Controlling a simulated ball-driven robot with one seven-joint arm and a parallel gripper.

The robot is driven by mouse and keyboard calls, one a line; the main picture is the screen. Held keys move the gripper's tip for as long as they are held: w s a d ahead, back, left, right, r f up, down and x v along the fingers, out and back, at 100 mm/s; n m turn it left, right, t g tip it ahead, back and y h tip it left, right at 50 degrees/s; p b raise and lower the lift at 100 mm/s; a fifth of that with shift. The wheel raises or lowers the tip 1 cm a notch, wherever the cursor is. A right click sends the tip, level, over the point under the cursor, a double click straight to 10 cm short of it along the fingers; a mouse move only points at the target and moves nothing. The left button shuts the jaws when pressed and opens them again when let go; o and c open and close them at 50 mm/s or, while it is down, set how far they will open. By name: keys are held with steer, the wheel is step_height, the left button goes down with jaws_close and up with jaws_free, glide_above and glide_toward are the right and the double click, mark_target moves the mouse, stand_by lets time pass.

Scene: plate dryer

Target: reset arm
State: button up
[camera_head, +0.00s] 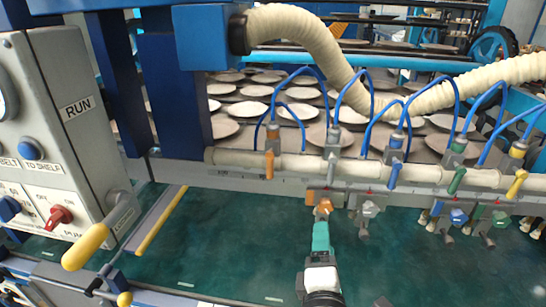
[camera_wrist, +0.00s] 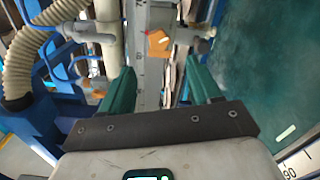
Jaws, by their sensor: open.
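My gripper (camera_head: 321,228) is at the lower middle of the head view, reaching up toward the pipe rail, with its teal fingers just below an orange fitting (camera_head: 322,206). In the wrist view my gripper (camera_wrist: 163,80) has its two teal fingers wide apart, with nothing held between them. The orange fitting (camera_wrist: 158,40) shows beyond the fingertips, in front of the grey rail (camera_wrist: 141,75). I cannot tell from these views whether a finger touches the fitting.
A grey control box (camera_head: 75,130) with a yellow-handled lever (camera_head: 86,246) stands at left. A pale pipe (camera_head: 400,174) with coloured valve handles and blue hoses crosses the scene. Round plates (camera_head: 245,109) lie behind it. The green surface (camera_head: 230,240) beside my gripper is clear.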

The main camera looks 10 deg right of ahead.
steer(key=s+d+f+m+g, duration=0.9)
steer(key=s+d+f+m, duration=0.15)
steer(key=d+f, duration=0.3)
steer(key=s+a+f+m+g+y, duration=0.1)
steer(key=s+f+m+g+y, duration=0.1)
steer(key=s+f, duration=0.3)
steer(key=s+a+f+m+g+y, duration=0.1)
steer(key=s+f+m+g+y, duration=0.2)
steer(key=s, duration=1)
step_height(320, 180, down, 3)
steer(key=shift+s+a+r+m+g, duration=0.2)
steer(key=shift+s+m+g, duration=0.1)
steer(key=shift+m+g, duration=0.9)
